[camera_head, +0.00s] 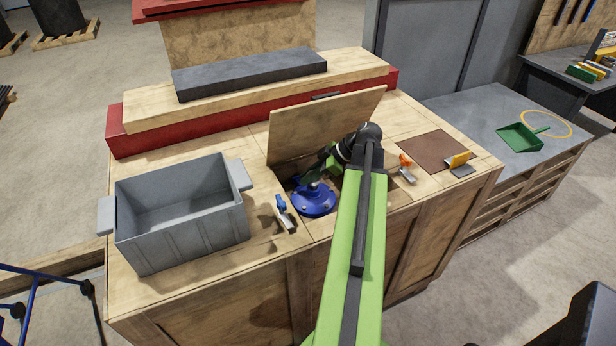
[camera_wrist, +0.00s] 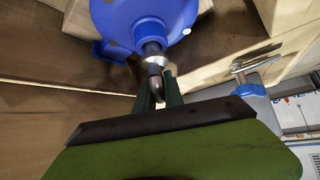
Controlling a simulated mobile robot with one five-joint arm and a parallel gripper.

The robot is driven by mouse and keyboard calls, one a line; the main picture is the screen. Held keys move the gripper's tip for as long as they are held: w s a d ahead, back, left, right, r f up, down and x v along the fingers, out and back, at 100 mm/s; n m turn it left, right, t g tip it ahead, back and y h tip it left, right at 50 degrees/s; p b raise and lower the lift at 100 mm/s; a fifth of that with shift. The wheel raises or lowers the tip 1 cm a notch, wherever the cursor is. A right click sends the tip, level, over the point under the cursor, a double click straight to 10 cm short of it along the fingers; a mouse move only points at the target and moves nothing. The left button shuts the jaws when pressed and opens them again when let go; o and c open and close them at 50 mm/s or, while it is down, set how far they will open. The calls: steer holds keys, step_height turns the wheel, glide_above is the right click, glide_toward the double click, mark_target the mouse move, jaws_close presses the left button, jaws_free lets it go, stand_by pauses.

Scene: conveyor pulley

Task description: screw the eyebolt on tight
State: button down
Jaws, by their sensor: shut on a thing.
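The blue round housing (camera_head: 313,201) sits in the open hatch of the wooden bench, and its underside or face fills the top of the wrist view (camera_wrist: 125,18). A grey metal shaft stands out from its middle. The eyebolt (camera_wrist: 154,69) appears as a small metal piece at the end of that shaft, in line with it; its thread is hidden. My gripper (camera_wrist: 158,88) has its two dark green fingers shut on the eyebolt. In the head view my gripper (camera_head: 318,174) is just above the housing, partly hidden by my arm.
The raised hatch lid (camera_head: 300,130) stands close behind my gripper. A blue-handled clamp (camera_head: 284,213) and an orange-handled clamp (camera_head: 406,168) flank the opening. A grey bin (camera_head: 180,235) stands left. A brown mat (camera_head: 432,150) lies right.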

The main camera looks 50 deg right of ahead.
steer(key=shift+f+b, duration=0.7)
steer(key=shift+f, duration=0.1)
steer(key=c, duration=1.4)
jaws_free()
steer(key=shift+o, duration=0.2)
steer(key=shift+r, duration=0.1)
steer(key=p+v, duration=1.2)
steer(key=v, duration=0.5)
steer(key=shift+s, duration=0.2)
steer(key=shift+d, duration=0.1)
